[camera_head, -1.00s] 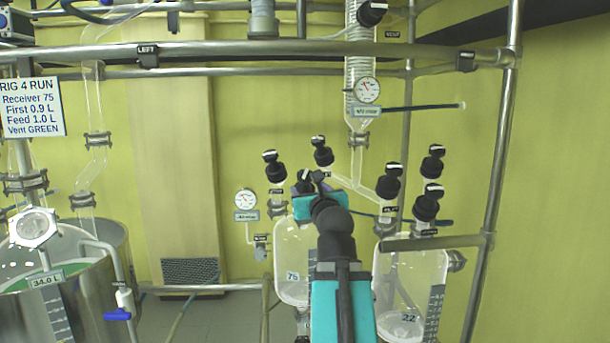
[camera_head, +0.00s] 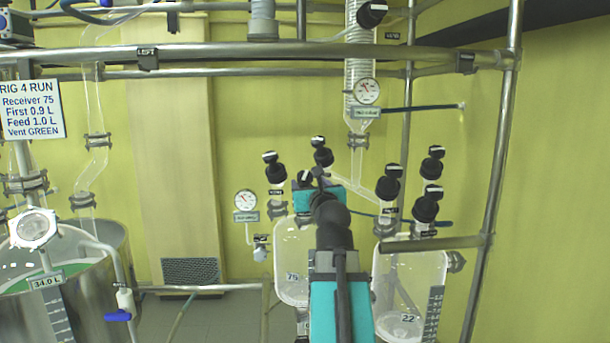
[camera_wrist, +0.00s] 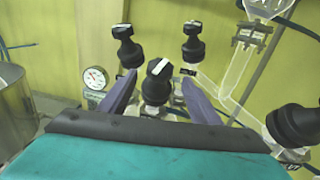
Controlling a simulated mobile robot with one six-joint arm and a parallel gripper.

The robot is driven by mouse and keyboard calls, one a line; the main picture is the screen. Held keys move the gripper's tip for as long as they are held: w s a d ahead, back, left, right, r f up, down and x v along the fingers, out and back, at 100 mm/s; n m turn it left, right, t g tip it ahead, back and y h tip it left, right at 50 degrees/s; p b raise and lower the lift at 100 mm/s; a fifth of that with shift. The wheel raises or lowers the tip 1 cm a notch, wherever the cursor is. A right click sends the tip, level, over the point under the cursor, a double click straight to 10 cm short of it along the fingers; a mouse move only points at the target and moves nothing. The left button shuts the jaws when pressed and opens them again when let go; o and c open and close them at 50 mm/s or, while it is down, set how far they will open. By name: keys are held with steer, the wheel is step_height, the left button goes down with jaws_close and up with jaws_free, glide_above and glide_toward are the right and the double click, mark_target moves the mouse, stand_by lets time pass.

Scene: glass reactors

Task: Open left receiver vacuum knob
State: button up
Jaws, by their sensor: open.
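The left receiver (camera_head: 291,262) is a glass vessel marked 75, partly hidden behind my arm. Several black knobs with white bars stand around its top: a left knob (camera_head: 275,168), a back knob (camera_head: 321,154) and a near knob (camera_head: 304,178). Their labels are too small to read, so I cannot tell which is the vacuum knob. My gripper (camera_wrist: 158,80) is open, its two purple fingers on either side of the near knob (camera_wrist: 156,88) in the wrist view. Contact cannot be told. The left knob (camera_wrist: 127,48) and back knob (camera_wrist: 193,42) stand just beyond the fingertips.
The right receiver (camera_head: 410,270), marked 22, has its own knobs; one (camera_wrist: 294,124) is close on the right in the wrist view. A gauge (camera_head: 245,200) is on the wall at left. A glass column (camera_head: 362,100) hangs above. A steel rail (camera_head: 432,242) crosses at right.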

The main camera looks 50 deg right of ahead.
mark_target(303, 176)
steer(key=shift+p+x, duration=1.25)
steer(key=shift+x, duration=4)
steer(key=c, duration=1)
steer(key=shift+d, duration=0.3)
steer(key=shift+a, duration=0.25)
steer(key=shift+c, duration=0.3)
steer(key=shift+f, duration=0.15)
steer(key=shift+f, duration=0.1)
steer(key=shift+w+a+f+n+t+y+b, duration=0.1)
steer(key=shift+n+t+y+b, duration=0.15)
steer(key=shift+n+y+b, duration=0.4)
steer(key=shift+f+n+t+y+b, duration=0.1)
steer(key=shift+n+t+y+b, duration=0.2)
steer(key=shift+b, duration=0.6)
